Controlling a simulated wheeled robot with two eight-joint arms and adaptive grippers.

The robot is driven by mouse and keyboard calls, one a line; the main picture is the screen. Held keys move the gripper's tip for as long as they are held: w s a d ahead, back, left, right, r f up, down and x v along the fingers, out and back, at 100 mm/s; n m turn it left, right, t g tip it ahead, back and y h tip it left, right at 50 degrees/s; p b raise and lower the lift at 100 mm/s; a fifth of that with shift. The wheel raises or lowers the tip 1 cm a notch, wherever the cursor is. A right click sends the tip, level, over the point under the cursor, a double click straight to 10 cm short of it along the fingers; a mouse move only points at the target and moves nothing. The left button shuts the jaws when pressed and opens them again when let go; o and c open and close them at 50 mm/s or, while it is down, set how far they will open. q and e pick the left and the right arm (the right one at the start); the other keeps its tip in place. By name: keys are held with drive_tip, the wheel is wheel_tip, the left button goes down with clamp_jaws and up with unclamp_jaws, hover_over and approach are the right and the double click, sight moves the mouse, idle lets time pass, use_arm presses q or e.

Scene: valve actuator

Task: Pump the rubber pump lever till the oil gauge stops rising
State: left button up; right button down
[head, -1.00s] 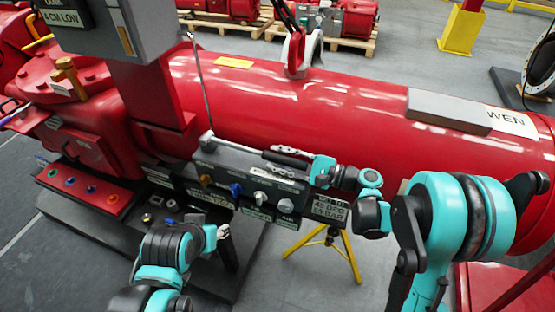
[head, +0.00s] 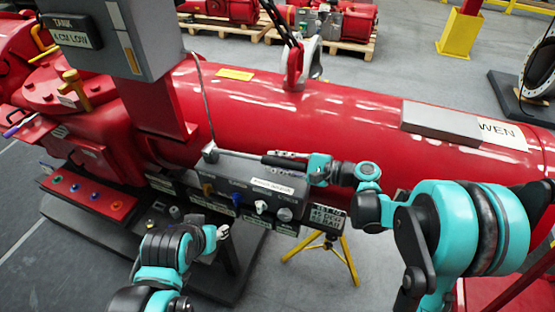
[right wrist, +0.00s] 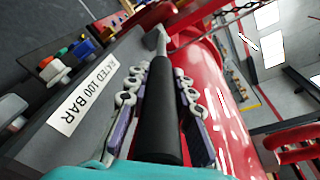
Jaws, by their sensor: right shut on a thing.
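The pump lever (head: 246,157) runs out to the right from its pivot on top of the grey pump block (head: 228,168). My right gripper (head: 285,157) is shut on its black rubber grip, which also shows in the right wrist view (right wrist: 158,120) with a finger on each side. The lever lies close to level above the block. A grey tank box (head: 85,70) at upper left has a sign reading 4 CM LOW and a pale vertical strip (head: 124,40), perhaps the oil gauge; its level is too small to read. My left gripper (head: 222,232) hangs empty below the block's front.
Several coloured knobs (head: 237,199) and labels line the block's front. A large red cylinder (head: 330,115) lies behind it. A thin rod (head: 204,100) rises by the pivot. A yellow stand (head: 345,260) holds a sign at lower right.

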drive_tip(key=r+p, duration=0.2)
drive_tip(key=a+r+h+p, duration=0.1)
drive_tip(key=r+p, duration=0.1)
drive_tip(key=r+g+h+p, duration=0.1)
drive_tip(key=r+p, duration=0.1)
drive_tip(key=shift+w+a+r+p, duration=0.2)
drive_tip(key=shift+r+p, duration=0.05)
drive_tip(key=shift+p, duration=0.1)
drive_tip(key=shift+w+a+r+h+p, duration=0.1)
drive_tip(key=shift+a+r+h+p, duration=0.2)
drive_tip(key=shift+h+p, duration=0.3)
drive_tip(key=shift+d, duration=0.1)
drive_tip(key=c, duration=1.6)
unclamp_jaws()
drive_tip(key=shift+f, duration=0.1)
drive_tip(key=v, duration=1.2)
drive_tip(key=shift+w, duration=0.15)
